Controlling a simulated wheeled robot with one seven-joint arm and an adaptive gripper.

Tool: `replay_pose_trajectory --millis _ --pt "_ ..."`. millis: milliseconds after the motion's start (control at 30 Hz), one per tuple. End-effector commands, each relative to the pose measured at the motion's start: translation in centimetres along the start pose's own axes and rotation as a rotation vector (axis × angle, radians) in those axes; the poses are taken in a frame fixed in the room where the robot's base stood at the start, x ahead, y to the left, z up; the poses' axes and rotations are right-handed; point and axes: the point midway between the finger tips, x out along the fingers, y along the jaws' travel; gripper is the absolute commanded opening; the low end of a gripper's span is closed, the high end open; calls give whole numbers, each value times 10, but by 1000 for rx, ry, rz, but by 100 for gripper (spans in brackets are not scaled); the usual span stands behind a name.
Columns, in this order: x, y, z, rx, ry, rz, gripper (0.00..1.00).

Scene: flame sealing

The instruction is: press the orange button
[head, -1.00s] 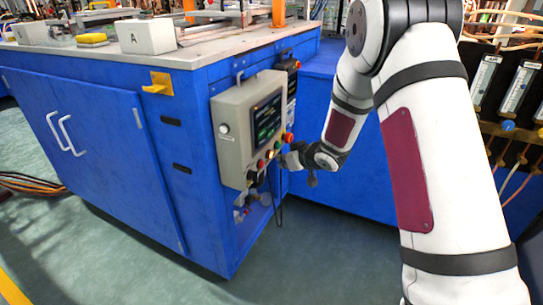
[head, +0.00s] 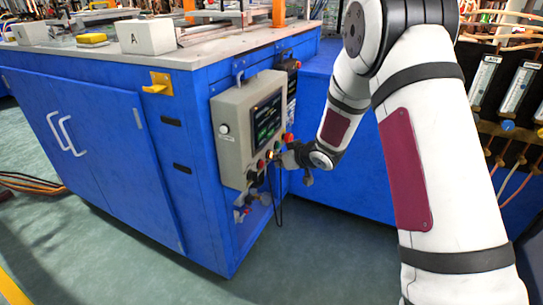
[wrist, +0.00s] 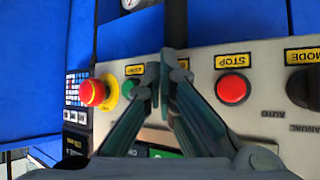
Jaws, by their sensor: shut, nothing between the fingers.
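The grey control panel (head: 233,130) is on the blue cabinet's side, with a column of buttons along its edge. A small orange glow (head: 269,155) shows in that column, at the tip of my gripper (head: 275,157). In the wrist view my gripper (wrist: 166,72) is shut and empty, its fingertips over the panel between the green button (wrist: 130,88) and the red STOP button (wrist: 232,88). The orange button is hidden behind the fingers there. I cannot tell whether the fingertips touch it.
A red mushroom button (wrist: 93,93) with a yellow collar is left of the green button. A black MODE knob (wrist: 303,88) is right of STOP. A dark screen (head: 267,119) is beside the buttons. A black cable (head: 278,205) hangs below the panel.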

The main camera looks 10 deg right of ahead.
Motion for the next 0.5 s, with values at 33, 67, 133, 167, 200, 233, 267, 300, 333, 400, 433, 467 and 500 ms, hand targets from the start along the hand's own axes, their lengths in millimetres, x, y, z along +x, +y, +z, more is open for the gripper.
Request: replay_pose_trajectory --millis 33,67,133,167,200,233,267,300,333,400,433,467,500 --pt "0 0 0 0 0 0 0" --pt "1 -1 0 0 0 0 0" --pt "1 -1 -1 0 0 0 0" --pt "2 -1 -1 0 0 -1 0" --pt "2 -2 -1 0 0 -1 0" --pt "2 -2 -2 0 0 -1 0" --pt "2 -2 -2 0 0 -1 0" --pt "3 -2 -2 0 0 -1 0" --pt "3 -2 -2 0 0 -1 0" --pt "3 -3 -3 0 1 -1 0" --pt "4 -3 -3 0 1 -1 0" --pt "4 -3 -3 0 1 -1 0" --pt "4 -3 -3 0 1 -1 0"
